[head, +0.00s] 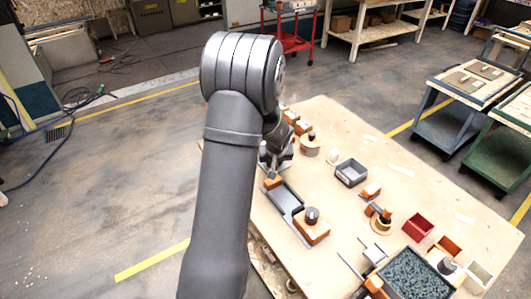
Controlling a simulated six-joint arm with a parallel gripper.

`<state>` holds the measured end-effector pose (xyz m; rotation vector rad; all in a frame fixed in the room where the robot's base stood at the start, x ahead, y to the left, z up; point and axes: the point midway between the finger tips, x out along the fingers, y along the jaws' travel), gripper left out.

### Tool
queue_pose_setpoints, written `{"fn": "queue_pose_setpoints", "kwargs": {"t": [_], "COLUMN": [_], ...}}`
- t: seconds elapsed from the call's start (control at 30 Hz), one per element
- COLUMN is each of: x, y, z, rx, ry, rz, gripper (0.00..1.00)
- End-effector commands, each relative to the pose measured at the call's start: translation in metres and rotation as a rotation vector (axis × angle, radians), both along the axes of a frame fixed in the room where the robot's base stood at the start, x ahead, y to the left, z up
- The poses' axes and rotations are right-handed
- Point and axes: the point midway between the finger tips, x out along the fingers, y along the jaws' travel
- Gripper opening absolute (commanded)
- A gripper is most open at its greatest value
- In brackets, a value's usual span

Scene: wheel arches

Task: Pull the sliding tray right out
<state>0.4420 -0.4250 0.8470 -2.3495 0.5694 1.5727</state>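A shallow grey tray (285,198), which looks like the sliding tray, lies near the left edge of the wooden table (385,205). An orange wooden block (272,182) is at its far end, and a larger one (313,231) with a dark round knob is by its near right end. I cannot tell how far the tray is slid. My gripper (276,165) is just beyond the far end of the tray, low over the table. My own arm covers part of it. Its fingers are too small and hidden to tell whether they are open or touch anything.
A small grey open box (351,173) stands right of the gripper. Orange blocks and round pieces stand around it. A red box (417,227) and a bin of dark gravel (412,275) are at the near right. The table's far right is mostly clear.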

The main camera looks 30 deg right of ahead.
Motion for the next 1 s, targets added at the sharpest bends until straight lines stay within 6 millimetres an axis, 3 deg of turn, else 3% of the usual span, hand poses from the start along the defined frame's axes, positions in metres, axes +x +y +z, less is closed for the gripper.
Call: {"fn": "queue_pose_setpoints", "kwargs": {"t": [0.33,0.37,0.47,0.8,1.0], "x": [-0.007,-0.007,-0.007,-0.006,-0.012], "y": [0.0,0.0,0.0,0.001,0.003], "z": [-0.001,-0.001,-0.001,0.002,0.022], "rx": [0.001,0.001,0.001,0.0,-0.004], "ry": [0.004,0.004,0.003,0.0,-0.003], "rz": [0.001,0.001,0.0,0.0,0.0], "gripper": [0.0,0.29,0.48,0.49,0.49]}}
